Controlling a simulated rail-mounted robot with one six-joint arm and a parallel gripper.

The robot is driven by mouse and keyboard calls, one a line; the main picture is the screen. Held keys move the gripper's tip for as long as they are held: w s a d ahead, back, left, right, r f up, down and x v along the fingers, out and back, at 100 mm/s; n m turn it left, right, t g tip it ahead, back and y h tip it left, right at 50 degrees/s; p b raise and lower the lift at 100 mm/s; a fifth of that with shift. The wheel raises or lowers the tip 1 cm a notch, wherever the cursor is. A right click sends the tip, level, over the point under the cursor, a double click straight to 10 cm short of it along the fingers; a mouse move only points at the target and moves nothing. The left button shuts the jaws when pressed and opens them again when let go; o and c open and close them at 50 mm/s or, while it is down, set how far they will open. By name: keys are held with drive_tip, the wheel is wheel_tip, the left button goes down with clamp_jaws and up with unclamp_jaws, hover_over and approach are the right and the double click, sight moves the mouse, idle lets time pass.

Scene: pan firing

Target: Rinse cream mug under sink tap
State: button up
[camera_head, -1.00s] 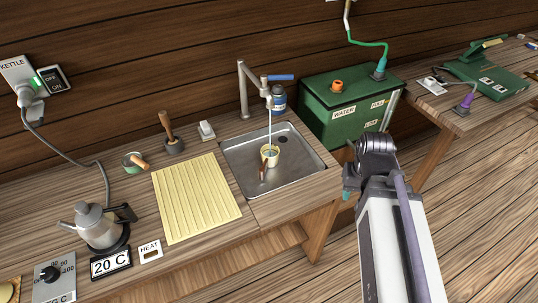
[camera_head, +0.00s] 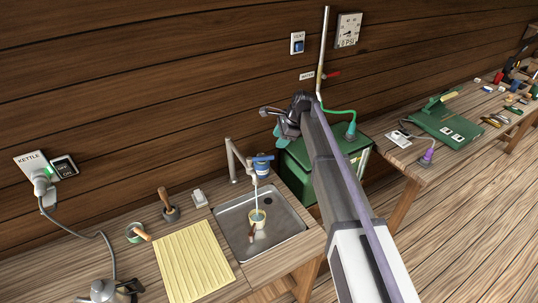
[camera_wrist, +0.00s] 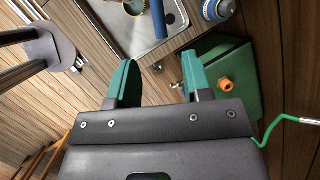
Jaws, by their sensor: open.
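The cream mug (camera_head: 257,217) stands in the metal sink (camera_head: 281,230), with its brown handle toward the front. A thin stream of water runs from the tap (camera_head: 232,160) down to the mug. In the wrist view the tap's blue lever (camera_wrist: 158,18) shows at the top, and the mug (camera_wrist: 134,6) is cut by the top edge. My gripper (camera_head: 271,120) is raised behind and to the right of the sink, near the green water tank (camera_head: 296,166). Its green fingers are apart and empty in the wrist view (camera_wrist: 160,82).
A blue jar (camera_wrist: 217,8) stands behind the sink. The tank with an orange cap (camera_wrist: 226,84) and green hose (camera_wrist: 290,119) is close to my fingers. A ribbed cream mat (camera_head: 192,262) lies left of the sink. A second bench (camera_head: 398,155) stands at the right.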

sight(261, 158)
drive_tip(key=b+x, duration=0.8)
drive_tip(key=x, duration=0.2)
drive_tip(key=shift+f+b, duration=0.2)
drive_tip(key=shift+b, duration=0.2)
drive_tip(key=shift+s+r, duration=0.1)
drive_tip(key=shift+r, duration=0.05)
clamp_jaws()
